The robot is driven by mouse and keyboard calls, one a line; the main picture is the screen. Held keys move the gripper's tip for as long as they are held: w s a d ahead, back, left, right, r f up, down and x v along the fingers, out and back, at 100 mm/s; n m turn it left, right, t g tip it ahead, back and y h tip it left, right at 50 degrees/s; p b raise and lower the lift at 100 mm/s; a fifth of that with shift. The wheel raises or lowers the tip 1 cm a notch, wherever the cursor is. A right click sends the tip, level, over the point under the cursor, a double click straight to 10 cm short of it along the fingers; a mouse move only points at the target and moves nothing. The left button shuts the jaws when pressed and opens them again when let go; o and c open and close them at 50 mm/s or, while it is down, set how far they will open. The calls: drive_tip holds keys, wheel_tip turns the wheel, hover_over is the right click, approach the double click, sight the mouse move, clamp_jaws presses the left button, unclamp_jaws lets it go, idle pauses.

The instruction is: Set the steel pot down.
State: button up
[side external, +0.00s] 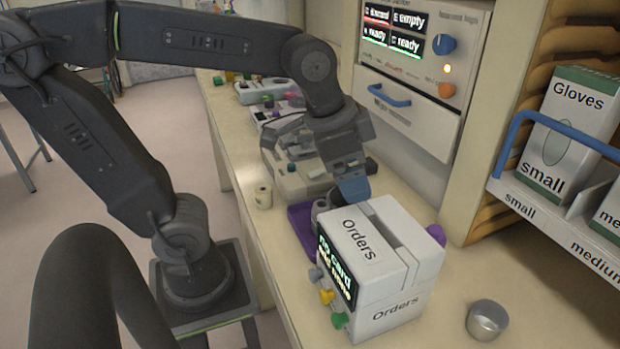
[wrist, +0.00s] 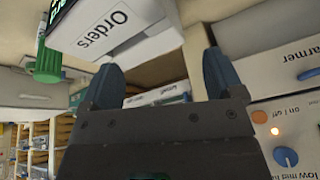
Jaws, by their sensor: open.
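A round steel pot (side external: 487,320) stands on the counter at the lower right in the side external view, right of the white Orders box (side external: 375,270). My gripper (side external: 352,188) is above and behind the Orders box, well apart from this pot. In the wrist view my gripper (wrist: 160,65) has its two blue fingers spread with nothing between them. A small greyish round thing (side external: 320,209) stands by a purple tray (side external: 301,222), partly hidden by the box; I cannot tell what it is. No pot shows in the wrist view.
The Orders box has coloured knobs and a lit display. Several devices (side external: 300,180) line the counter behind, with a small pale roll (side external: 263,197) near its edge. A warmer panel (side external: 410,110) and a glove shelf (side external: 555,215) rise at the right. Counter around the pot is clear.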

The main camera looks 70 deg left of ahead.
drive_tip(key=s+a+f+n+t, duration=0.1)
drive_tip(key=s+a+f+n, duration=0.1)
drive_tip(key=s+a+n, duration=0.1)
drive_tip(key=s+n, duration=0.1)
drive_tip(key=s, duration=0.1)
drive_tip(key=shift+s+f+y, duration=0.3)
drive_tip(key=shift+s, duration=0.05)
